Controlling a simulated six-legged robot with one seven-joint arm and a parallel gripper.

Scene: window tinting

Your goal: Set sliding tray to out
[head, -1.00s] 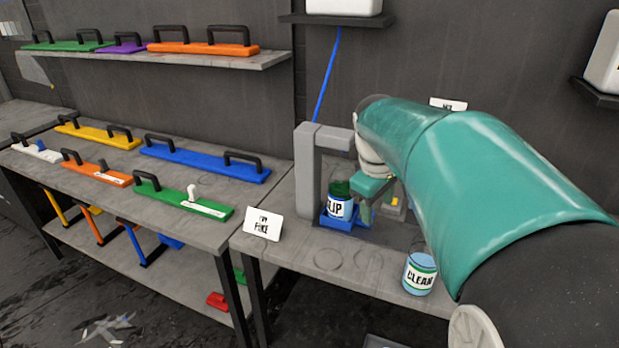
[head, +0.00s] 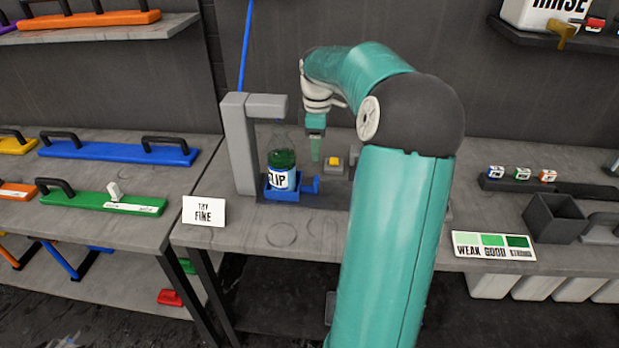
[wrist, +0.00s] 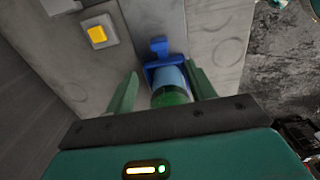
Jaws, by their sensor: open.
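The blue sliding tray (head: 283,194) sits under a grey stand on the bench, with a blue handle (head: 311,186) sticking out to its right. A bottle (head: 282,165) with green liquid and a white label stands in the tray. My gripper (head: 315,158) is open and empty, above and right of the bottle in the head view. In the wrist view my gripper (wrist: 161,72) has its fingers apart, with the bottle (wrist: 172,92), the tray (wrist: 152,72) and its handle (wrist: 158,46) showing between and beyond them.
A yellow button (head: 333,161) on a grey block is right of the handle. The grey stand (head: 240,145) rises left of the bottle. A "TRY FINE" card (head: 204,211) stands at the bench's front left. A dark bin (head: 555,215) is at the right.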

